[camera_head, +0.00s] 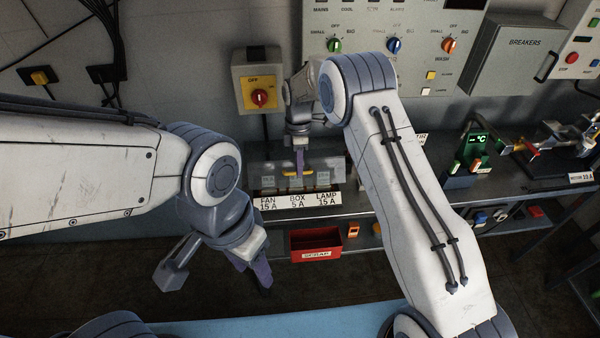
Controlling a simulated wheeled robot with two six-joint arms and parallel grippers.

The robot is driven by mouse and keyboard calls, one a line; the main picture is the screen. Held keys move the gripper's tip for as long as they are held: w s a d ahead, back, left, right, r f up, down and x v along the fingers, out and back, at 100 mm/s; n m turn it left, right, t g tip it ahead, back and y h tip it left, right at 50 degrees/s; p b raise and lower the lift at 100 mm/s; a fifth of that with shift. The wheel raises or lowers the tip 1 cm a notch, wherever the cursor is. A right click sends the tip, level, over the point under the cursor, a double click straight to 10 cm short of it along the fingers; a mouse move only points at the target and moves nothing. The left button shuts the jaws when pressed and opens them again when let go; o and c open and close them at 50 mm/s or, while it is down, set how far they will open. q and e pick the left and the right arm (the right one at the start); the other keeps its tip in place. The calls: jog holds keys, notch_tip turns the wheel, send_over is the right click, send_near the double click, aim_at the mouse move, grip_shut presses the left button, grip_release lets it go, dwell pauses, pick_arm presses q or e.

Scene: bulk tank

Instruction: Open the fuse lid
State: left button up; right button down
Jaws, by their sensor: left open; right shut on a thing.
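The fuse lid (327,166) is a clear, greyish panel over the fuse row, on the bench below the yellow switch box. A yellow handle bar (286,173) runs along its lower part. My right gripper (299,174) reaches down from above and is shut on this handle. Pale fuses show dimly through the lid; I cannot tell whether the lid is raised. Below it is a label strip (298,200) reading FAN 15 A, BOX 5 A and LAMP 15 A. My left gripper (264,283) is open and empty, hanging lower left in front of the bench, apart from the lid.
A red scrap bin (316,245) sits below the bench front. A yellow box with a red rotary switch (260,97) is on the wall behind. The breakers box (514,55) is at upper right. A green-display meter (474,150) and a motor stand on the right bench.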

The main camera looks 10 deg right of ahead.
jog(key=shift+w+d+r, duration=0.1)
jog(key=shift+w+r, duration=0.1)
jog(key=shift+w, duration=0.6)
jog(key=c, duration=0.9)
grip_release()
jog(key=shift+w+f, duration=0.1)
jog(key=shift+f, duration=0.05)
jog(key=shift+r, duration=0.2)
